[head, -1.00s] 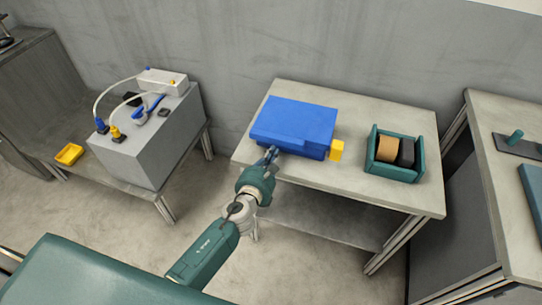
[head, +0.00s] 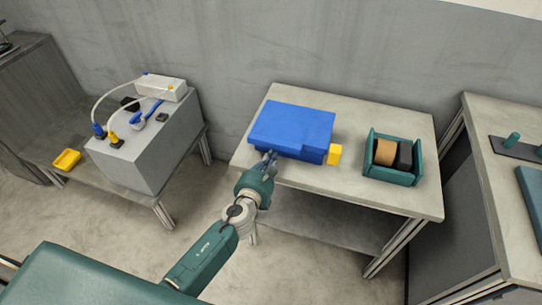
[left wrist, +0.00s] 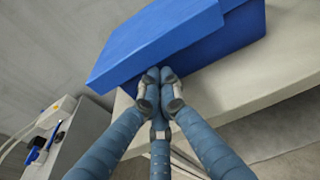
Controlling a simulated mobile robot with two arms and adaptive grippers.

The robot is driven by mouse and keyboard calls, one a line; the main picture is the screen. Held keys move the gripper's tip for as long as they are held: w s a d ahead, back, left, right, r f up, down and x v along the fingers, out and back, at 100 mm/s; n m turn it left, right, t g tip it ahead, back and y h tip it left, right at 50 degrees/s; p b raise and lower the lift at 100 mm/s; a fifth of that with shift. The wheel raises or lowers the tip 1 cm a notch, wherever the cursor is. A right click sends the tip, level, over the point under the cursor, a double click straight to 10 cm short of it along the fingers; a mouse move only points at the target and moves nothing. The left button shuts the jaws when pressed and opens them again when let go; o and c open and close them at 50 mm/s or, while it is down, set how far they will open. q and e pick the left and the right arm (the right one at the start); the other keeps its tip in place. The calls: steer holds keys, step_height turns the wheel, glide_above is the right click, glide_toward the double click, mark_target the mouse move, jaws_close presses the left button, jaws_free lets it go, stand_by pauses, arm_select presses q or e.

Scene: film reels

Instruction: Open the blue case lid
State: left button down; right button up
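The blue case (head: 292,125) lies on the middle table with its lid (left wrist: 165,35) on top. The lid looks down or nearly down; I cannot tell whether it is slightly raised. A yellow block (head: 334,154) sits at the case's right end. My left gripper (head: 270,157) is at the case's front side, left of its middle. In the left wrist view its fingertips (left wrist: 160,76) are close together, just under the lid's overhanging front edge, touching or almost touching it. Nothing shows between them. My right gripper is not in view.
A green holder (head: 392,177) with brown and black reels stands right of the case. The table's (head: 345,185) front strip is clear. On the left are a grey box (head: 150,150) with cables and a yellow tray (head: 67,159). Another table stands at the far right.

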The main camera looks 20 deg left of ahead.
mark_target(273, 139)
arm_select(q)
steer(key=r+p, duration=0.2)
steer(key=w+r+p, duration=0.1)
steer(key=r+p, duration=0.3)
steer(key=shift+w+r, duration=0.2)
steer(key=shift+w, duration=0.1)
stand_by(0.4)
steer(key=w+r+p, duration=0.1)
steer(key=r+p, duration=0.1)
steer(key=w+r+p, duration=0.1)
steer(key=r+p, duration=0.1)
steer(key=shift+w+d, duration=0.1)
steer(key=shift+w, duration=0.35)
